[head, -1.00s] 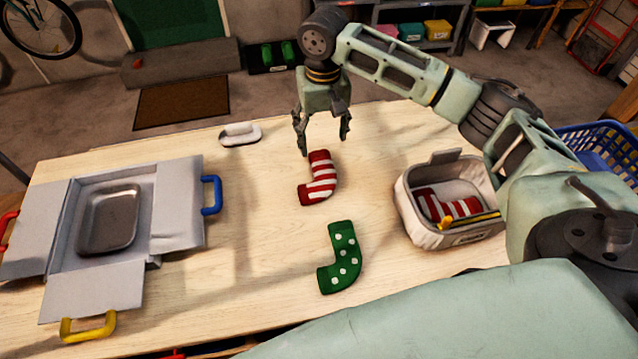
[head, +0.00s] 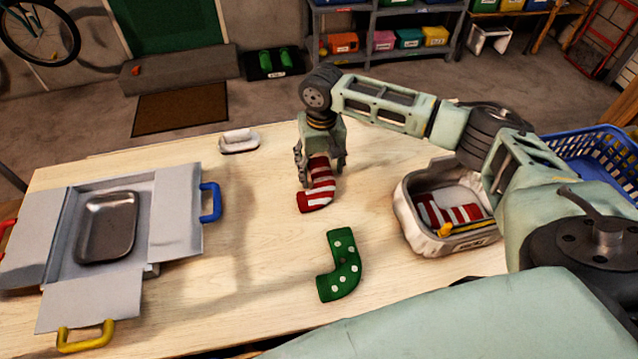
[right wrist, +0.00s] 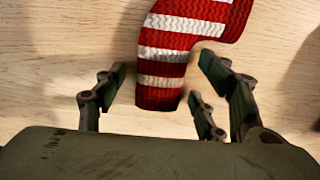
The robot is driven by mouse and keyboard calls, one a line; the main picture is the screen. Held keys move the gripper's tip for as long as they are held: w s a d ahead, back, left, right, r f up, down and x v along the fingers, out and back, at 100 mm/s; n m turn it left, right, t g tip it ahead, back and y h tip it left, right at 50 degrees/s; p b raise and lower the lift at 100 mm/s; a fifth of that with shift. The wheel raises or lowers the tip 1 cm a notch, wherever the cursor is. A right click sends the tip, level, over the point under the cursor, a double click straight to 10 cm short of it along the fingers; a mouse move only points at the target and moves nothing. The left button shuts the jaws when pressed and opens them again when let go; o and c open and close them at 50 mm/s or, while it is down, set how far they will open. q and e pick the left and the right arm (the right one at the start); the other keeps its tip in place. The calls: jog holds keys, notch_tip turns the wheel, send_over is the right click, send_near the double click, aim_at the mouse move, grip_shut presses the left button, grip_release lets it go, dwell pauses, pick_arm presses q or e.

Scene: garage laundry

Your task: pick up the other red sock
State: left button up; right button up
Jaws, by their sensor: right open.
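A red-and-white striped sock (head: 319,190) lies on the wooden table, and its end shows between my right gripper's fingers in the right wrist view (right wrist: 165,65). My right gripper (head: 321,178) is open and low over the sock's far end, with fingers on both sides and gaps to the cloth in the right wrist view (right wrist: 158,95). Another red-and-white striped sock (head: 450,213) lies in a pale fabric-lined basket (head: 412,222) on the right. My left gripper is not in view.
A green sock with white dots (head: 342,268) lies nearer on the table. An open grey box (head: 180,215) with a metal tray (head: 108,228) stands at left. A small white dish (head: 240,141) is at the far edge. A blue laundry basket (head: 590,160) is beyond the table.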

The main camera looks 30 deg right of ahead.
jog(key=c, duration=1.2)
jog(key=shift+r, duration=0.15)
